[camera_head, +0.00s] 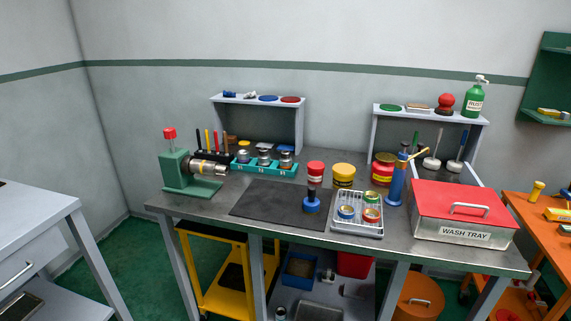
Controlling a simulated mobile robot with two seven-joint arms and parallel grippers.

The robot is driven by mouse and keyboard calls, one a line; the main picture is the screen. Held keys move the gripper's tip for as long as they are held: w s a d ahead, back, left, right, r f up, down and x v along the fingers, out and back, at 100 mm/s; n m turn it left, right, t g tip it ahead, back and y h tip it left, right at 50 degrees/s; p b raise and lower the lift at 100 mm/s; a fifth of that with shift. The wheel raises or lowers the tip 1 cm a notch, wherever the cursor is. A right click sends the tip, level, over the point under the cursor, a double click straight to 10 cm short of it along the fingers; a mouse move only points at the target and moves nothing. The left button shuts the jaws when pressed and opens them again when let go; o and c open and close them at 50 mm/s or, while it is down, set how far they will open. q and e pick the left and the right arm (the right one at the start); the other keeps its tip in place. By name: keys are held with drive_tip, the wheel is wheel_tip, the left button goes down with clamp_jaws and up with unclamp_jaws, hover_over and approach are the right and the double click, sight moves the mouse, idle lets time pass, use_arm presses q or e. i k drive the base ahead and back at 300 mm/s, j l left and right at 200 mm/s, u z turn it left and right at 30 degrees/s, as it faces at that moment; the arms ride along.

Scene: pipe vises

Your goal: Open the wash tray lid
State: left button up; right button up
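The wash tray (446,231) is a metal box with a "WASH TRAY" label on its front. It stands at the right end of the grey workbench. Its red lid (440,197) lies flat and shut on top. A light metal handle (470,209) is on the lid toward its front right. Neither of my grippers shows in the head view.
Left of the wash tray stand a blue post (396,184) and a wire basket (374,230) with small coloured parts. A dark mat (265,206) lies mid-bench. A green vise (175,172) holds a pipe at the left. Brushes stand behind the tray.

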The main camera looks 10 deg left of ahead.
sight(435, 199)
drive_tip(key=l+z, duration=0.1)
drive_tip(key=z, duration=0.4)
drive_tip(key=i+l+z, duration=0.65)
drive_tip(key=i, duration=0.25)
